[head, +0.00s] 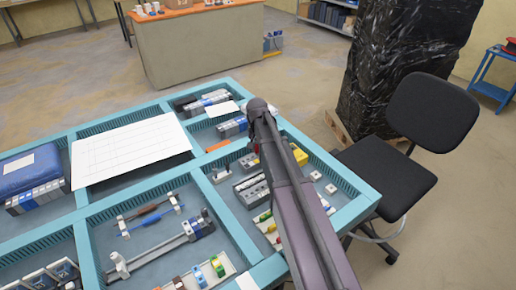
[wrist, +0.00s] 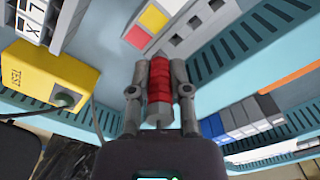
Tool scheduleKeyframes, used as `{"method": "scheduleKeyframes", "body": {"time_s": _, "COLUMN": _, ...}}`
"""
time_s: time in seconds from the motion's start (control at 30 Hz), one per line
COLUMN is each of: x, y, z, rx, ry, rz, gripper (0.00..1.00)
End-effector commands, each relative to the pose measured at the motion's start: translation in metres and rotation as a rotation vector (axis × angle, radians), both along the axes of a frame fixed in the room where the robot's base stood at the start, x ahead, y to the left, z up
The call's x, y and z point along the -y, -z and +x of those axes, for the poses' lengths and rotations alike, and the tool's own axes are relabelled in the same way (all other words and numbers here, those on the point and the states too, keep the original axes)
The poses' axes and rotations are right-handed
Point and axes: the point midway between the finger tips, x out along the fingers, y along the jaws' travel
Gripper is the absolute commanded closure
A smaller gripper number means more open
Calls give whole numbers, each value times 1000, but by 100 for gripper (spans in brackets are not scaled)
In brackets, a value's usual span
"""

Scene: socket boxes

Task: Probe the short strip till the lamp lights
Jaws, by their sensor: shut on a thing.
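My gripper (wrist: 160,92) is shut on a red ribbed probe (wrist: 160,76), held between both fingers in the wrist view. A yellow tester box (wrist: 42,72) marked TEST, with a dark cable at its side, lies to the left; it also shows beside my arm in the head view (head: 300,156). A pale block with yellow, red and white squares (wrist: 154,18) is just beyond the probe; I cannot tell if they touch. A row of grey and blue terminals (wrist: 240,120) lies to the right. I cannot tell which row is the short strip, nor see a lit lamp.
The teal divided tray (head: 225,165) holds a white sheet (head: 130,148), a blue case (head: 30,172) and a long rail (head: 155,250). My arm hides part of the right compartments. A black chair (head: 390,190) stands close to the tray's right side.

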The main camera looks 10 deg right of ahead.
Motion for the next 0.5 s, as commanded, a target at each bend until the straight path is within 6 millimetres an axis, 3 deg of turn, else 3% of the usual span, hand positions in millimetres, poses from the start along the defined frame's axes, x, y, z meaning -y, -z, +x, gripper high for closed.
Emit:
{"method": "scheduleKeyframes", "body": {"time_s": 0.2, "x": 0, "y": 1, "z": 0, "rx": 0, "ry": 0, "rz": 0, "gripper": 100}}
{"method": "scheduleKeyframes", "body": {"time_s": 0.23, "x": 0, "y": 1, "z": 0, "rx": 0, "ry": 0, "rz": 0, "gripper": 73}}
{"method": "scheduleKeyframes", "body": {"time_s": 0.37, "x": 0, "y": 1, "z": 0, "rx": 0, "ry": 0, "rz": 0, "gripper": 36}}
{"method": "scheduleKeyframes", "body": {"time_s": 0.5, "x": 0, "y": 1, "z": 0, "rx": 0, "ry": 0, "rz": 0, "gripper": 36}}
